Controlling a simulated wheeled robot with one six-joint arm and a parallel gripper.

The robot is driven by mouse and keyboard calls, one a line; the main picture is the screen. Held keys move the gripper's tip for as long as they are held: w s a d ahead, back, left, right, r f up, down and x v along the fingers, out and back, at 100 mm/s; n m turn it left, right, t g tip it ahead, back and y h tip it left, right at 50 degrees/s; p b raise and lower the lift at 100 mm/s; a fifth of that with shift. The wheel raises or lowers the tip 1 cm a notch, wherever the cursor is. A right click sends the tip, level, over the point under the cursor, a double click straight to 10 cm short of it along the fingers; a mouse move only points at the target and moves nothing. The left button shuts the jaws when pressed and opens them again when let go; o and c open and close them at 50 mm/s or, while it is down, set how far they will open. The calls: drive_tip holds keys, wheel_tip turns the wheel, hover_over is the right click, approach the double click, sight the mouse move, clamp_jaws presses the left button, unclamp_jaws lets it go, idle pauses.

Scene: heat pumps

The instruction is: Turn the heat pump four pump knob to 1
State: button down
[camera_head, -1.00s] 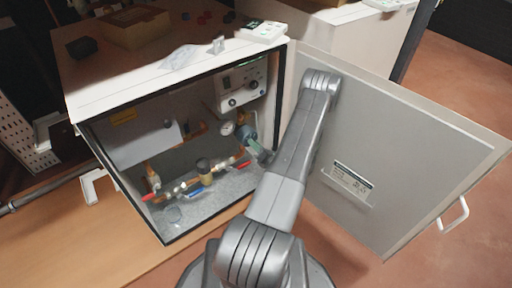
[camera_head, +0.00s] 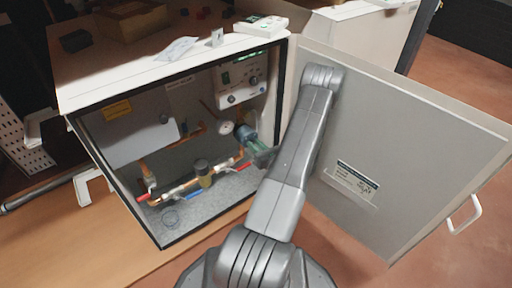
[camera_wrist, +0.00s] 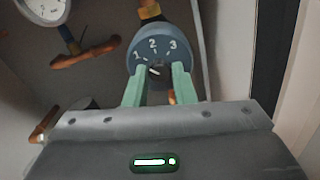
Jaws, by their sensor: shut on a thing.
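The pump (camera_head: 246,134) is a blue-grey round body on the pipes inside the open heat pump cabinet (camera_head: 110,88). In the wrist view its face (camera_wrist: 159,38) carries the white numbers 1, 2 and 3, left to right. The dark knob (camera_wrist: 158,73) is at the lower middle of this face. A short white mark on it slants up-left, roughly toward the 1. My gripper (camera_wrist: 160,77) has its two green fingers on either side of the knob and is shut on it. The fingers hide the knob's sides. In the head view my gripper (camera_head: 262,150) is small and partly hidden.
The cabinet door (camera_head: 400,150) stands open at the right, close beside my arm. A gauge (camera_head: 226,128) is left of the pump. Copper pipes with red-handled valves (camera_head: 143,197) run along the cabinet bottom. A control panel (camera_head: 243,80) is above the pump.

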idle(0.4)
drive_tip(key=c, duration=1.2)
unclamp_jaws()
drive_tip(key=b+v, duration=0.1)
drive_tip(key=v, duration=1.2)
drive_tip(key=shift+s+d, duration=0.25)
drive_tip(key=shift+s, duration=0.1)
drive_tip(key=p+x, duration=0.1)
drive_tip(key=x, duration=1.3)
drive_tip(key=shift+s+d, duration=0.1)
